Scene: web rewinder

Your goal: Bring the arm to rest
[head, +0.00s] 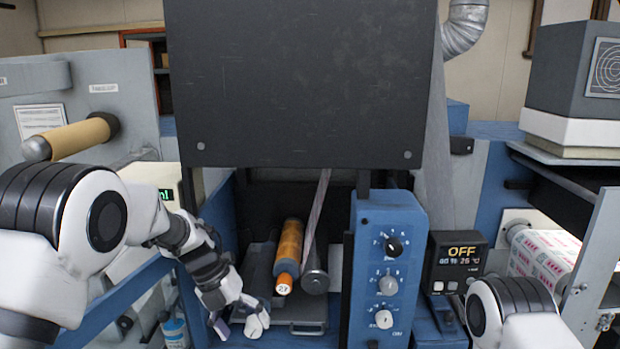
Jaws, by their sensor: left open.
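My left arm comes in from the left and reaches down to the front of the machine's bay. My left gripper (238,324) is open and empty, low and to the left of an orange roll (290,240) with a numbered orange end. The gripper is apart from the roll. My right arm shows only as a white and black link at the bottom right; its gripper is out of view.
A dark panel (300,80) hangs above the bay. A blue control box (382,270) with several knobs stands right of the bay, beside a black display (455,262) reading OFF. A brown roll (80,137) juts out at left. A printed roll (543,258) sits at right.

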